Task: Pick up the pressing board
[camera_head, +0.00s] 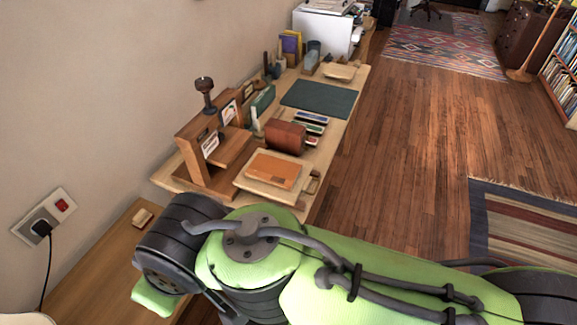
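A pale wooden board (268,194) lies flat at the near end of the desk, with an orange-brown book (274,170) on top of it. A smaller pale board (340,72) lies at the far end of the desk. Either could be the pressing board; I cannot tell which for certain. My green arm crosses the bottom of the view, in front of the desk's near end. My gripper is not in view, so its distance from either board does not show.
A wooden book press (205,150) stands left of the near board, and a brown block (285,137) just behind it. A dark green mat (318,98) covers the desk's middle. A lower wooden surface (95,262) lies at bottom left.

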